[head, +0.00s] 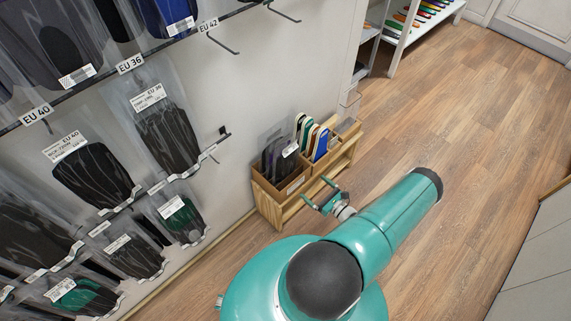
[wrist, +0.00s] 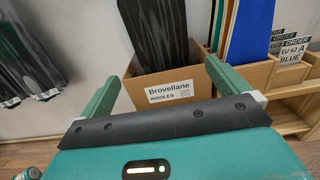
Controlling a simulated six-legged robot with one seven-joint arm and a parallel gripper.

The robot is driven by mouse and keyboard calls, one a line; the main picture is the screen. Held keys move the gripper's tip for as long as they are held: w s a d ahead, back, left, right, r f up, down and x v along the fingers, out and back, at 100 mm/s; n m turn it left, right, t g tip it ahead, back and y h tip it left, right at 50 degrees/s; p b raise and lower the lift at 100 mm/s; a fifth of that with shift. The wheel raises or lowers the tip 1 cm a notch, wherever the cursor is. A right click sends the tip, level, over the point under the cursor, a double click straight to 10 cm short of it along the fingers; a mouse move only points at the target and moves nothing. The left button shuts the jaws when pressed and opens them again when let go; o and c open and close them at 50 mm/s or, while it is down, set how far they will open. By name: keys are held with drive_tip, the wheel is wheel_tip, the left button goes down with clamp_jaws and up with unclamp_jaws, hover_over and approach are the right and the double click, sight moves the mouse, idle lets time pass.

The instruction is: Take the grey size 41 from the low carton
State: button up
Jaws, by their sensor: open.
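The low carton (wrist: 165,76) is brown cardboard with a "Brovellane INSOLES" label, seen straight ahead in the wrist view. It holds dark grey, textured insoles (wrist: 158,30) standing upright. No size mark on them is readable, so I cannot tell which is size 41. In the head view the carton (head: 268,197) stands at the left of a low wooden stand, with dark packaged insoles (head: 275,160) in it. My gripper (head: 318,192) is open and empty, just in front of the carton. In the wrist view its green fingers (wrist: 163,72) are spread wide on both sides of the carton's front.
A wooden compartment (wrist: 245,75) with blue, white and green upright sheets adjoins the carton on the right. "ORDER" cards (wrist: 293,50) stand beyond it. Packaged insoles (head: 95,175) hang on wall hooks at the left. The wooden floor (head: 440,130) to the right is clear.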

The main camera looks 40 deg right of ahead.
sight(290, 167)
drive_tip(key=w, duration=1.3)
drive_tip(key=shift+w+a, duration=0.2)
drive_tip(key=shift+w, duration=0.05)
drive_tip(key=c, duration=1.1)
drive_tip(key=shift+o, duration=0.2)
drive_tip(key=shift+r, duration=0.1)
